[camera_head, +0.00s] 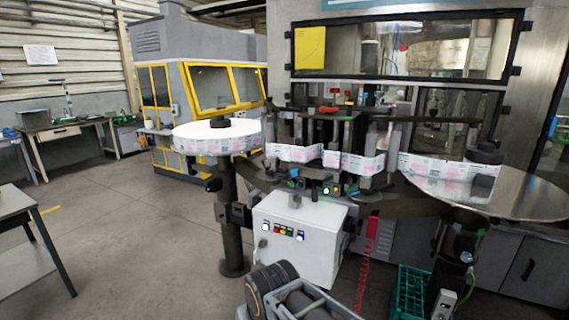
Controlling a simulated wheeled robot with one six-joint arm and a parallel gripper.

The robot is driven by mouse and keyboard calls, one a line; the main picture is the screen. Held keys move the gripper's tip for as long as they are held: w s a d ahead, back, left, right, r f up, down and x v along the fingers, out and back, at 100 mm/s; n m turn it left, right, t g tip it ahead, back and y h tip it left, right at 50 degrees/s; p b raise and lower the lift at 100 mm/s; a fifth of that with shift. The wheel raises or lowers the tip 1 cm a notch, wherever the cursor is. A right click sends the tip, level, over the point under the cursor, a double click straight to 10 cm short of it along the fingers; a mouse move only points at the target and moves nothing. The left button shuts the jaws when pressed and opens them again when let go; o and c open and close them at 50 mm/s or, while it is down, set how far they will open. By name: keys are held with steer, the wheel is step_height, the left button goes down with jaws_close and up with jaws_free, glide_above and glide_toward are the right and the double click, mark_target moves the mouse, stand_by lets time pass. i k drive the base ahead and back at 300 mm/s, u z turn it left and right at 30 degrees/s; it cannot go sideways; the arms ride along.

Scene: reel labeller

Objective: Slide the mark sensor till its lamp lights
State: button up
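The reel labeller (300,235) stands in the middle, with a pink-and-white label web (352,162) running across it from the left reel (216,138) to the right. Below the web, in the middle, sits a group of small dark parts with a bright green spot (326,190). The mark sensor may be among them, but it is too small to make out, and I cannot tell whether the green spot is its lamp. My arm (285,285) shows at the bottom centre as dark rounded links. My gripper does not show.
A white control box (298,240) with coloured buttons hangs below the web. A red part with a coiled cord (371,228) hangs right of it. A green crate (411,290) stands on the floor. A round metal table (500,192) juts out right. Floor at left is open.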

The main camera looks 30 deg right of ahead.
mark_target(273, 159)
steer(key=z, duration=0.9)
steer(key=i, duration=1.05)
steer(key=u, duration=0.2)
